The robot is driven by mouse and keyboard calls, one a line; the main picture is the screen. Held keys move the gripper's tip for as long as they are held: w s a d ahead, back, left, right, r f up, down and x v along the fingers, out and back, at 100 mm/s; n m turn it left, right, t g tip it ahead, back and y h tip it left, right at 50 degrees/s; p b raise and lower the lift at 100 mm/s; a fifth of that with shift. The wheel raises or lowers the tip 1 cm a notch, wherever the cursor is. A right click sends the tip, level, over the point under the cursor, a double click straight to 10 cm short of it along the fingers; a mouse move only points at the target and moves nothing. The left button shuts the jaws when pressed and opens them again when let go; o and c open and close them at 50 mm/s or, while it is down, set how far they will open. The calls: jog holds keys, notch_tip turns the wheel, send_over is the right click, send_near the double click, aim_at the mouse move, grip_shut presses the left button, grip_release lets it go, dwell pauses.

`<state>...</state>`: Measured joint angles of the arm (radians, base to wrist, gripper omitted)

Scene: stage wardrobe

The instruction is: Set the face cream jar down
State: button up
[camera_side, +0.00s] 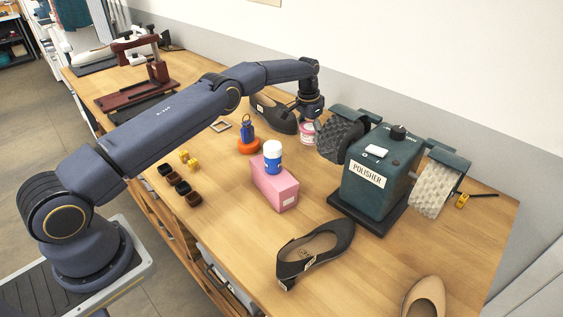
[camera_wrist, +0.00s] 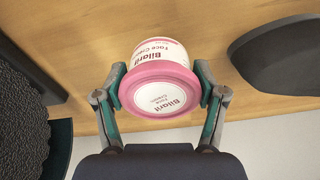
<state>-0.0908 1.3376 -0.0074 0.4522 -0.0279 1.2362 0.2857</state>
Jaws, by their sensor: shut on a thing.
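The face cream jar (camera_wrist: 160,92) is white with a pink lid and reads "Bilarit Face Cream" in the wrist view. The lid faces the camera. My gripper (camera_wrist: 160,70) is shut on the jar, one finger on each side. In the side view the jar (camera_side: 307,133) shows just below my gripper (camera_side: 308,118), at the back of the wooden table (camera_side: 235,200). It is close to the tabletop; I cannot tell whether its base touches the wood.
A dark shoe (camera_side: 272,112) lies close to the jar's left, and the green polisher's (camera_side: 375,185) dark brush (camera_side: 338,140) is close on its right. A pink box (camera_side: 275,188) bearing a white-and-blue bottle (camera_side: 272,156) stands nearer the front. The wall (camera_side: 400,60) is behind.

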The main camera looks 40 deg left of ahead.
jog(key=shift+f, duration=1.5)
jog(key=shift+f, duration=0.1)
jog(key=o, duration=1.3)
jog(key=shift+c, duration=0.2)
jog(key=r, duration=0.4)
jog(key=s+r, duration=0.1)
jog(key=r, duration=0.6)
jog(key=shift+s+a+r, duration=0.15)
jog(key=shift+r, duration=0.2)
notch_tip(320, 180, up, 12)
jog(key=t, duration=0.1)
send_over(310, 140)
jog(key=s, duration=0.4)
jog(key=s+d+r+n+t, duration=0.1)
jog(key=s+r, duration=0.8)
jog(key=s, duration=0.3)
jog(key=s+d+f+t, duration=0.1)
jog(key=s+f, duration=0.1)
jog(key=s, duration=1)
jog(key=s+d+f+n+t, duration=0.1)
jog(key=s+f, duration=0.2)
jog(key=s, duration=1)
jog(key=shift+s, duration=0.3)
